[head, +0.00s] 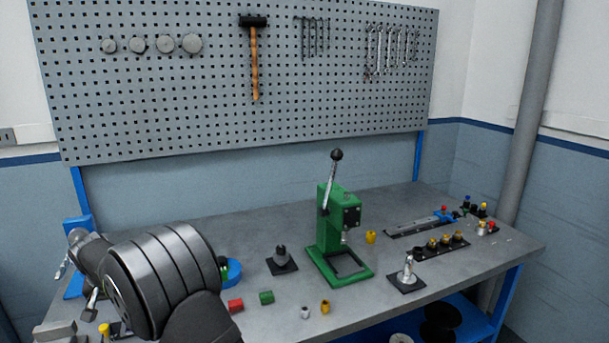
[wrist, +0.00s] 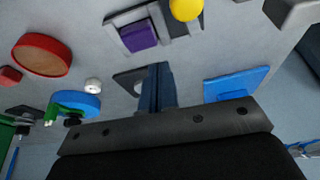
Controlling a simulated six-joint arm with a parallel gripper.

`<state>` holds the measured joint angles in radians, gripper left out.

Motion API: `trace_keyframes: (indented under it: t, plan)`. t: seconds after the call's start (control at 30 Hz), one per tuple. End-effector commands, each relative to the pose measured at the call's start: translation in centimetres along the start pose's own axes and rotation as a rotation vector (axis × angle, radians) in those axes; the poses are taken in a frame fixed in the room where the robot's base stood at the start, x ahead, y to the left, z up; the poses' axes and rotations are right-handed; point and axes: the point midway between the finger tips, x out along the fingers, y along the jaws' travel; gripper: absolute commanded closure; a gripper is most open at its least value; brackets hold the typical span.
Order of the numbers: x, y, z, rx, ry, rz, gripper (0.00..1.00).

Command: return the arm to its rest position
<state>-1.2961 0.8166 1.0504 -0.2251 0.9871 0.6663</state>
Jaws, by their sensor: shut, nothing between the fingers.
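My gripper (wrist: 156,70) shows in the wrist view with its two fingers together and nothing between them. It points down at the grey bench, apart from the things around it. In the head view my dark arm covers the left part of the bench (head: 185,232), and I cannot make out the fingertips there.
In the wrist view, a dark plate (wrist: 127,79), a blue plate (wrist: 237,84), a blue disc (wrist: 77,104), a red disc (wrist: 42,54) and a purple block (wrist: 138,37) surround the fingers. A green press (head: 330,225) stands mid-bench. A pegboard (head: 200,90) rises behind.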

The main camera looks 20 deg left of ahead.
Motion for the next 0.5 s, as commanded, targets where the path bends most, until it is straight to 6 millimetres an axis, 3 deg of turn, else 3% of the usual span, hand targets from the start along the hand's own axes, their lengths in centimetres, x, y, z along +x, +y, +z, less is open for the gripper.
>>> trace_keyframes:
  t: [0.5]
  plan:
    - [0.32,-0.32,-1.00,-0.203,0.002,-0.078,1.00]
